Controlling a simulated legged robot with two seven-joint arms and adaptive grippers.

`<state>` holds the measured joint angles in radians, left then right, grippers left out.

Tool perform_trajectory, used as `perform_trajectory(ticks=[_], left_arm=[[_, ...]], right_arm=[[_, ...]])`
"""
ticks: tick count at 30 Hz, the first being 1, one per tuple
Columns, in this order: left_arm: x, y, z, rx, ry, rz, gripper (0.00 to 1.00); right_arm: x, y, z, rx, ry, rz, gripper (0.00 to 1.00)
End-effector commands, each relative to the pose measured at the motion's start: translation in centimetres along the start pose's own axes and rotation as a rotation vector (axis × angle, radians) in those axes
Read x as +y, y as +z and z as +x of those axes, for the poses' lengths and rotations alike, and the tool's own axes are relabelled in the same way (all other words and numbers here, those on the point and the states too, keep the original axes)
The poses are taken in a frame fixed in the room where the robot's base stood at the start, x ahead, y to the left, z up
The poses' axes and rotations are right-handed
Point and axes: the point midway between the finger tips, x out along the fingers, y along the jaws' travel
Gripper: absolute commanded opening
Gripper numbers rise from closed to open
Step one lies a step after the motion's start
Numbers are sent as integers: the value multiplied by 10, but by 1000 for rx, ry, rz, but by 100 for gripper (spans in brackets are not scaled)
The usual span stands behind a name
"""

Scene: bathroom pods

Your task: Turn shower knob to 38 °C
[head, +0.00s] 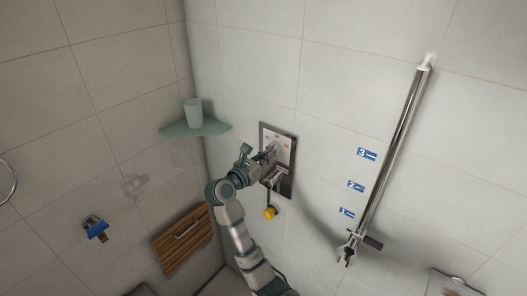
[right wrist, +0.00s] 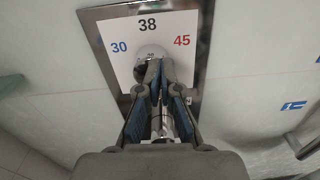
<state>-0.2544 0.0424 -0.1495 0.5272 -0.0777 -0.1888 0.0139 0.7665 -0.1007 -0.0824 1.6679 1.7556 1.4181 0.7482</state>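The shower control panel (head: 277,158) is on the tiled wall in the head view. In the right wrist view its white plate (right wrist: 118,45) is marked 30 in blue at left, 38 at top and 45 in red at right. The round knob (right wrist: 150,52) is at the plate's middle, partly hidden by my fingers. My right gripper (right wrist: 161,66) is in front of the knob, fingertips drawn together over its lower right part. Whether anything is pinched between them is hidden. It also shows at the panel in the head view (head: 266,154). My left gripper is not in view.
A lower chrome fitting (right wrist: 162,122) lies behind my fingers. A yellow item (head: 270,212) hangs below the panel. A corner shelf (head: 196,129) with a cup (head: 193,112) is left of it. A chrome shower rail (head: 396,145) stands at right.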

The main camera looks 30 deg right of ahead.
Motion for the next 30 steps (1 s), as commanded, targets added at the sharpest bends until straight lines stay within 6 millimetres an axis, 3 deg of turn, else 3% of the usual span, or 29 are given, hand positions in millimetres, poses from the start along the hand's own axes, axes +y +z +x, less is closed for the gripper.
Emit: perform_trajectory(ticks=[11,17,25,30], left_arm=[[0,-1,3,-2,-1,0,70],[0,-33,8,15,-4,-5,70],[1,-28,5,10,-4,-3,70],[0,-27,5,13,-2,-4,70]], right_arm=[[3,0,7,-2,6,15,0],[4,-4,8,2,7,80,0],[1,0,9,0,3,73,68],[0,2,3,-2,4,73,70]])
